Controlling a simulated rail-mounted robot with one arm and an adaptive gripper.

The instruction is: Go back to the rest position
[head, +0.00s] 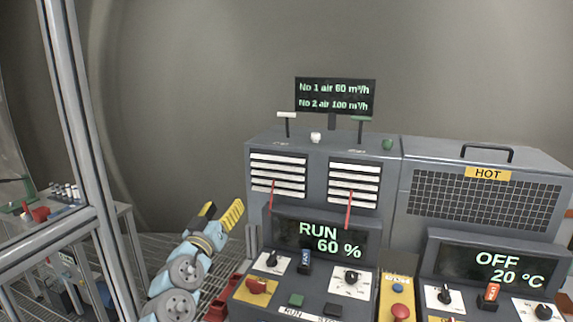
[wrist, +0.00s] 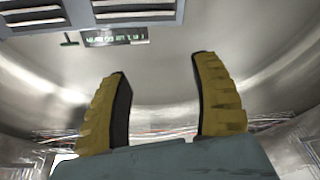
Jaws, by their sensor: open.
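My gripper (head: 222,214) shows in the head view at the end of my blue arm, left of the control console (head: 258,150). Its yellow, ridged fingers point up and to the right, and they touch nothing that I can see. In the wrist view my gripper (wrist: 162,92) has its two fingers well apart with nothing between them. The lower part of my arm runs out of the bottom of the head view.
A metal frame post (head: 75,110) and a side table (head: 122,212) stand left. Open space lies above my gripper.

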